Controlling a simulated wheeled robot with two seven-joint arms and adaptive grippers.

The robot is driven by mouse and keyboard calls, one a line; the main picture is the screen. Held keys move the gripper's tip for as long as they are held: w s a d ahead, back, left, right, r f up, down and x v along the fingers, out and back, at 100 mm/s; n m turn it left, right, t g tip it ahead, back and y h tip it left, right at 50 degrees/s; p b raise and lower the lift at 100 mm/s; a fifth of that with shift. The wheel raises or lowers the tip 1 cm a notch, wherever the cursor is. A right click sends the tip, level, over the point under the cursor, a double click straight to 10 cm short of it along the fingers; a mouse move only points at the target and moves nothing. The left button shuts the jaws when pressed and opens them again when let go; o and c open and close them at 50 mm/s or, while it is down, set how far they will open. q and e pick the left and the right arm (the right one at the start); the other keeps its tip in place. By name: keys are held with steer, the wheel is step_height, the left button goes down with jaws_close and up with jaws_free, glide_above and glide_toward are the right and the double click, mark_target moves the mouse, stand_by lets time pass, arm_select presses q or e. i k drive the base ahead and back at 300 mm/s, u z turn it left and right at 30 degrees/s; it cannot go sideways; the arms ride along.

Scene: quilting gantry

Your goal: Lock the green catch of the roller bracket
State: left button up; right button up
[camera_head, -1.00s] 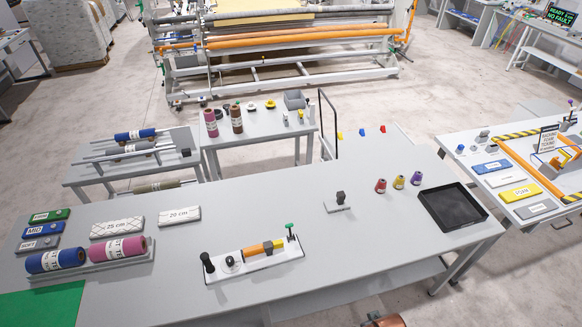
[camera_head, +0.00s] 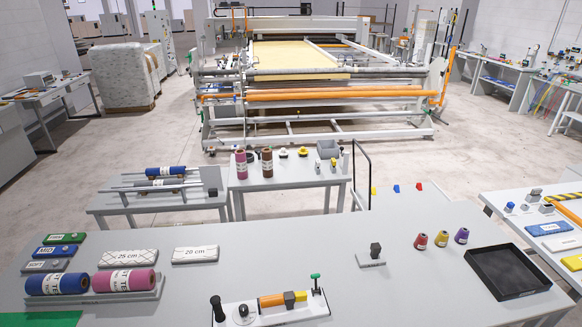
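A small green-topped catch (camera_head: 315,277) stands upright on a dark stem at the plate's right end. A black knob (camera_head: 216,303) and a round black-and-white piece (camera_head: 243,311) are at its left end. The lower edge of the plate is close to the bottom of the picture. From here I cannot tell whether the catch is locked. Neither of my grippers is in view.
The large quilting gantry (camera_head: 320,93) with orange rollers stands at the back. Blue and pink rolls (camera_head: 124,281) lie at the table's left, a black tray (camera_head: 506,271) at its right. A small stand (camera_head: 371,256) and several cones are between. The middle of the table is clear.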

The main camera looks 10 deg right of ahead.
mark_target(315, 275)
steer(key=k, duration=1.35)
steer(key=u, duration=0.4)
steer(key=i, duration=0.55)
steer(key=u, duration=0.6)
steer(key=i, duration=0.75)
steer(key=z, duration=0.75)
steer(key=i, duration=0.55)
steer(key=z, duration=0.5)
